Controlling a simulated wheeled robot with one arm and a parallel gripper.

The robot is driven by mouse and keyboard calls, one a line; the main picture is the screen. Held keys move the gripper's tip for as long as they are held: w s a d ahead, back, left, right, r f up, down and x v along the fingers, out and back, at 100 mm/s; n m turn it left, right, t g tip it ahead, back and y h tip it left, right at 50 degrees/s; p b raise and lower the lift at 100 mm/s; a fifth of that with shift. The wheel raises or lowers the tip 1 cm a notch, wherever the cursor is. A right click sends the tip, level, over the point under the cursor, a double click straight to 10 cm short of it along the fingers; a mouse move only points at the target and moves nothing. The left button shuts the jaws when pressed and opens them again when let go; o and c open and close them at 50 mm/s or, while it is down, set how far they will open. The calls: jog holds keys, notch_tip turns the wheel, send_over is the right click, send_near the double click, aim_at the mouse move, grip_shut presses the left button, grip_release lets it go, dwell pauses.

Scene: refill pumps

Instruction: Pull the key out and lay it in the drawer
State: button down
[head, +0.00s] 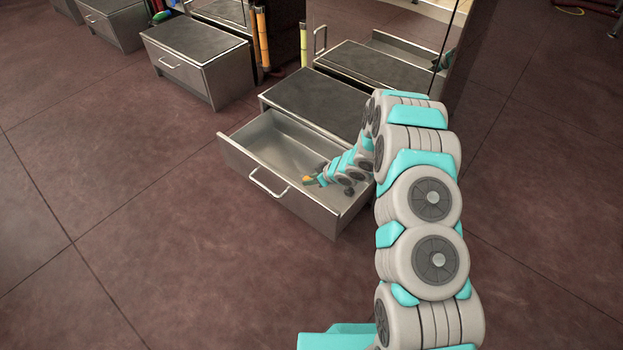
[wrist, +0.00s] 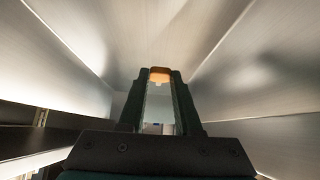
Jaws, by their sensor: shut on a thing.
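The metal drawer (head: 306,212) stands pulled open from its low cabinet. My gripper (head: 313,181) reaches into the drawer's opening near its front wall. It is shut on a small orange piece, the key (head: 307,179), whose visible part is orange. In the wrist view, the key (wrist: 160,73) sits between the two dark fingertips of my gripper (wrist: 160,82), with bright metal walls around. The rest of the key is hidden by the fingers. I cannot tell whether the key touches the drawer floor.
The drawer has a bar handle (head: 267,184) on its front. The cabinet top (head: 312,100) is dark and flat behind it. Similar closed cabinets (head: 195,62) stand at the back left. Yellow and orange upright posts (head: 303,44) stand behind. The tiled floor (head: 130,200) at left is clear.

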aim_at(312, 188)
jog(key=shift+f+b, duration=1.75)
jog(key=shift+f, duration=0.65)
jog(key=c, duration=0.5)
grip_release()
